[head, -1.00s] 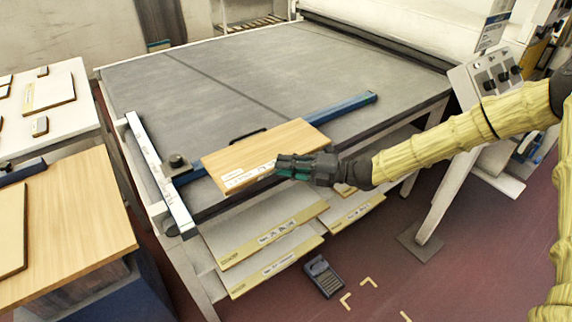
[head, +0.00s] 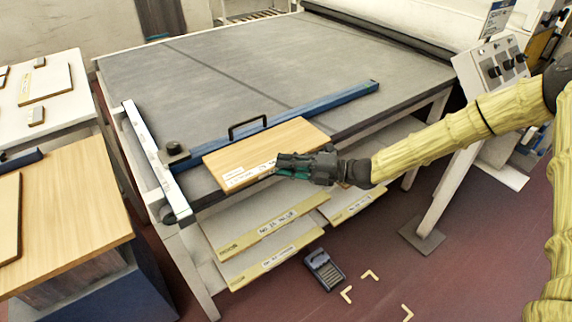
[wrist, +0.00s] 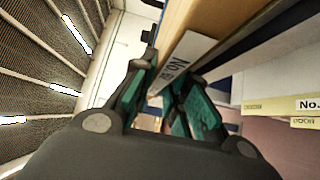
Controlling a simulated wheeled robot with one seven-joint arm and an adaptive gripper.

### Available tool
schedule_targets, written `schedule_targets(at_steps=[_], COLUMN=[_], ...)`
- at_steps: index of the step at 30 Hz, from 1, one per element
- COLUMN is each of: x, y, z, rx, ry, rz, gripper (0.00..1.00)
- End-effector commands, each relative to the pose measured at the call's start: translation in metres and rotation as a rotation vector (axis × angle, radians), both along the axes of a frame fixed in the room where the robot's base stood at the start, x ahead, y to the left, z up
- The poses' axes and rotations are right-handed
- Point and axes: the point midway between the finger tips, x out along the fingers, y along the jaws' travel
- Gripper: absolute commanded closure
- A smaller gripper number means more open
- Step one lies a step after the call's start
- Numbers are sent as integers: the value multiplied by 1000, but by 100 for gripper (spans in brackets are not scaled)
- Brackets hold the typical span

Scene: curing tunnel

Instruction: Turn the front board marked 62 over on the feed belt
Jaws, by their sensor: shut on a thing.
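The front board (head: 262,152) is a light wood panel lying at the near edge of the grey feed belt (head: 290,58), with a white label along its near edge. In the wrist view the board's label (wrist: 182,62) shows upside down; it reads "No" and a number I cannot read surely. My gripper (head: 281,166) is at the board's near right edge, its green-padded fingers shut on that edge. In the wrist view my gripper (wrist: 166,92) has one finger on each side of the board. A blue guide bar (head: 290,122) with a black handle lies behind the board.
A white rail (head: 150,150) with a black knob stands left of the board. Labelled panels (head: 270,225) lie on a shelf below the belt. A control box (head: 492,66) stands at right. Wooden and white tables are at left. The belt behind the bar is clear.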

Motion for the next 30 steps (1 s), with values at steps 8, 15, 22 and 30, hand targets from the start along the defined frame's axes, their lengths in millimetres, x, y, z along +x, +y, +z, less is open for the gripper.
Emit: schedule_targets(at_steps=[8, 15, 22, 30], x=[0, 0, 0, 0], y=[0, 0, 0, 0], z=[-2, -6, -9, -9], rx=[1, 1, 1, 1], ry=[-1, -1, -1, -1], rz=[0, 0, 0, 0], gripper=[100, 100, 100, 59])
